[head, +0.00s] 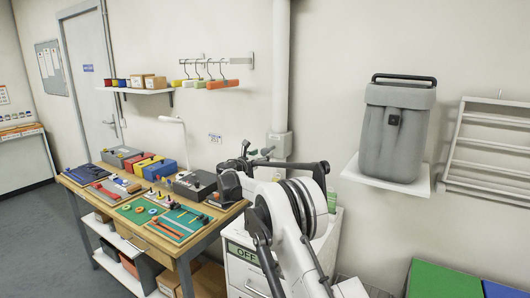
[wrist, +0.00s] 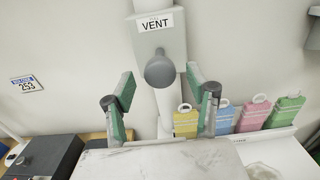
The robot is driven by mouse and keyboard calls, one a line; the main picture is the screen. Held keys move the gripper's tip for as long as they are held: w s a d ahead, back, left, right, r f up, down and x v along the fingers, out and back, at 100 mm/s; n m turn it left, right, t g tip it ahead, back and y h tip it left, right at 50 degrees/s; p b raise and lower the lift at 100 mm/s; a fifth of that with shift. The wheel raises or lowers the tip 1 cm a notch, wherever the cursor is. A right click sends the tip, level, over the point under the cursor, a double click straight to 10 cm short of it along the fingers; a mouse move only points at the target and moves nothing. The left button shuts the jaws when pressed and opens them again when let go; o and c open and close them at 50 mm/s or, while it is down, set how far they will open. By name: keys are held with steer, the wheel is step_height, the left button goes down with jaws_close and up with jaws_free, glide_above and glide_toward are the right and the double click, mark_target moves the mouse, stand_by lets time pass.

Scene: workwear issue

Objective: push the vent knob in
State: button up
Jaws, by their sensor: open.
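The vent knob (wrist: 160,70) is a dark grey round knob on the front of a light grey box (wrist: 145,40) labelled VENT, seen at the top middle of the wrist view. The knob stands out from the box. My gripper (wrist: 160,92) is open and empty, with one green-padded finger to the left of the knob and one to the right. The knob appears between the fingertips, with no contact visible. In the head view the vent box (head: 279,144) is on the white wall pipe, and my arm hides part of the area in front of it.
Several coloured tags (wrist: 222,117) stand to the right below the knob. A dark box (wrist: 45,158) is at lower left.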

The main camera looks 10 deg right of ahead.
steer(key=shift+x, duration=1.3)
jaws_close()
